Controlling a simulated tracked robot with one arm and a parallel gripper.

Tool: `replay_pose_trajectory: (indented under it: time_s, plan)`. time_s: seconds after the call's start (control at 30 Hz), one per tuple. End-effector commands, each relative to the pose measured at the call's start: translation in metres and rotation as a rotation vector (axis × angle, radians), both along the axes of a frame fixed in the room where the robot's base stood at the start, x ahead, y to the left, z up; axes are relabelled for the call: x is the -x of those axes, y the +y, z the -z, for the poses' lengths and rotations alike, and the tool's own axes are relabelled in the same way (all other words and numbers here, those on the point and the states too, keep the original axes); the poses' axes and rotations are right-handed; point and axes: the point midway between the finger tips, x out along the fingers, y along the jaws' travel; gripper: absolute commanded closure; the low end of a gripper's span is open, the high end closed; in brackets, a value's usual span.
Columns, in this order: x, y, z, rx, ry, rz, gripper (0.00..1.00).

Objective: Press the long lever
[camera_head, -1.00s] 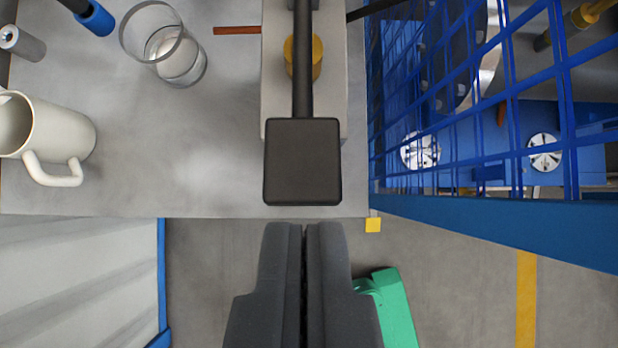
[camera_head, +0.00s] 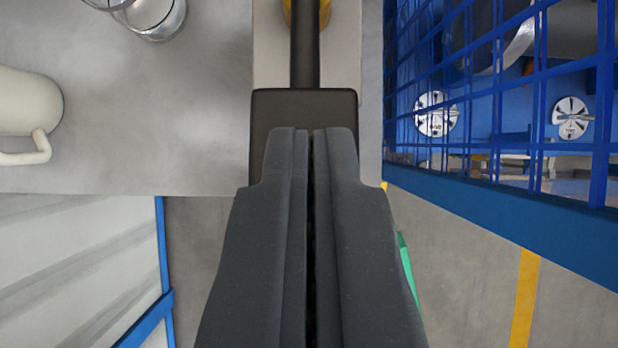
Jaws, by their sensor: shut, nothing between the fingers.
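The long lever (camera_head: 304,60) is a dark bar that runs down from the top of the picture and ends in a square black pad (camera_head: 304,105). It lies over a pale base block (camera_head: 343,45), with part of a yellow pivot piece (camera_head: 288,12) at the top edge. My gripper (camera_head: 311,132) is shut and empty. Its fingertips overlap the lower part of the pad in the picture and hide it. I cannot tell whether they touch the pad or are still above it.
A blue mesh fence (camera_head: 480,200) is close on the right. A green object (camera_head: 405,262) lies on the floor, mostly hidden by my gripper.

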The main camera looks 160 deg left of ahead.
Motion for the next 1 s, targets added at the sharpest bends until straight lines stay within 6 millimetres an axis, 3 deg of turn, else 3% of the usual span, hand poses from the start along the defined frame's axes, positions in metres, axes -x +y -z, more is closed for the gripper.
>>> replay_pose_trajectory:
  time_s: [0.2,0.5,1.0]
  plan:
    - [-0.015,-0.004,0.022,-0.001,-0.001,-0.001,1.0]
    - [-0.007,-0.001,0.055,-0.001,-0.001,0.0,1.0]
    - [-0.005,0.0,0.063,-0.001,-0.002,-0.001,1.0]
